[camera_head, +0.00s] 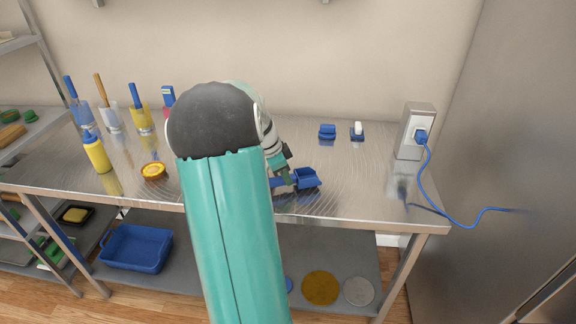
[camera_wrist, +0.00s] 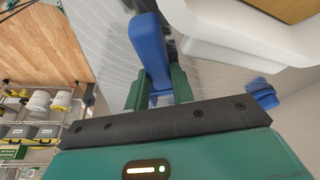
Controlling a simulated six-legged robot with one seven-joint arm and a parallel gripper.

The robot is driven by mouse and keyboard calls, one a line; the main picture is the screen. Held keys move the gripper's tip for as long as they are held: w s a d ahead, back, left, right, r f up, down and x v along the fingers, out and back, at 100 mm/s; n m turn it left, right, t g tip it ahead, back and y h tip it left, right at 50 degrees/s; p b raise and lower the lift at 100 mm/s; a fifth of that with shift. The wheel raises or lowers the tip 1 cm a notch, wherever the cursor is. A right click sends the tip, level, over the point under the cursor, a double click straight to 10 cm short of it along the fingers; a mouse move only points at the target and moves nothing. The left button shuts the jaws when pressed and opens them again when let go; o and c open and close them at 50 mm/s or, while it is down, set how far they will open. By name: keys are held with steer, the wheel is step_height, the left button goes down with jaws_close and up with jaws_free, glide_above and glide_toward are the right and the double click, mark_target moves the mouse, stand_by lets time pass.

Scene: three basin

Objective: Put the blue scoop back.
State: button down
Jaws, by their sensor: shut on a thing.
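The blue scoop (camera_head: 306,179) is at the front of the steel table, right of my arm in the head view. My gripper (camera_head: 287,180) is shut on its handle, with the scoop's head to the right of the fingers. In the wrist view, the scoop (camera_wrist: 152,45) runs up from between the two green fingers of my gripper (camera_wrist: 158,90). A reflection shows below the scoop on the steel. I cannot tell whether it touches the table. My arm hides part of the tabletop.
Coloured holders with upright tools, such as the yellow one (camera_head: 144,121), stand at the left beside a yellow bottle (camera_head: 97,154) and a round orange-yellow item (camera_head: 153,171). A blue block (camera_head: 327,131) and a socket box (camera_head: 416,132) with a blue cord are at the right.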

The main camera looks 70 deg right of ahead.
steer(key=shift+w+d, duration=0.15)
steer(key=shift+d, duration=0.4)
steer(key=shift+w+d, duration=0.15)
steer(key=shift+d, duration=0.35)
steer(key=d, duration=0.4)
steer(key=shift+w+f, duration=0.35)
steer(key=shift+w, duration=0.05)
steer(key=shift+a+f, duration=0.1)
steer(key=shift+f, duration=0.3)
steer(key=c, duration=1.2)
jaws_free()
steer(key=shift+f, duration=0.1)
steer(key=v, duration=1.2)
steer(key=shift+w, duration=0.1)
